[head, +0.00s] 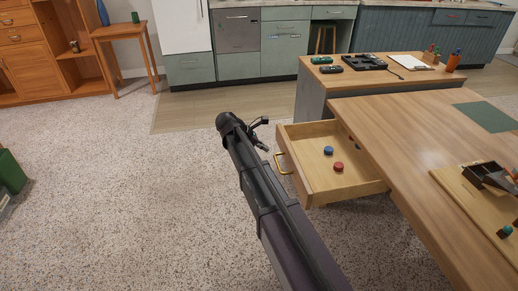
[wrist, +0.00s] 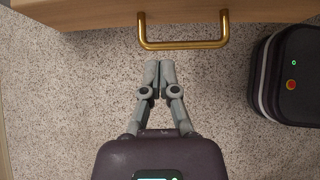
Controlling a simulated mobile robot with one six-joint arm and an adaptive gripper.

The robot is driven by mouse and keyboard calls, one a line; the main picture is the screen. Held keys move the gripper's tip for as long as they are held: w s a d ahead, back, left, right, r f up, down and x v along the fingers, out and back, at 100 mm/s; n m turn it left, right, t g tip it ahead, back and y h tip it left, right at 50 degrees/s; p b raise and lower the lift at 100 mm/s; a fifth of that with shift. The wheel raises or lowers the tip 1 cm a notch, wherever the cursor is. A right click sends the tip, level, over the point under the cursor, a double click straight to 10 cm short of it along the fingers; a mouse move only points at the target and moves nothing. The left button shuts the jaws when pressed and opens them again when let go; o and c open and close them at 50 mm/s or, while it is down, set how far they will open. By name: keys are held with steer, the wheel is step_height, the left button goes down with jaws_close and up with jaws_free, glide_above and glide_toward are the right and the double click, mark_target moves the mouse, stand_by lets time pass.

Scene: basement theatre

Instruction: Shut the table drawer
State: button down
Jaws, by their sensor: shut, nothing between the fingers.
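The table drawer (head: 330,172) stands pulled out from the left side of the wooden table (head: 420,130). A blue round piece and a red round piece lie inside it. Its brass handle (head: 283,163) is on the drawer's left-facing front, and it also shows at the top of the wrist view (wrist: 183,44). My gripper (head: 262,136) is just left of the drawer front in the head view. In the wrist view my gripper (wrist: 160,65) has its fingertips together, empty, a little short of the handle and apart from it.
A second table (head: 400,72) with tools and a clipboard adjoins behind. A small wooden side table (head: 120,32) and an orange cabinet (head: 35,60) stand at the back left. The carpet (head: 110,190) left of the drawer is clear. A green bin (head: 10,172) is at the left edge.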

mark_target(287, 154)
steer(key=d+f, duration=0.1)
steer(key=d+b, duration=0.1)
steer(key=d, duration=0.1)
steer(key=d+f+b, duration=0.1)
steer(key=shift+w+d+f, duration=0.35)
steer(key=shift+d, duration=0.05)
steer(key=shift+w+d, duration=0.15)
steer(key=shift+d, duration=0.75)
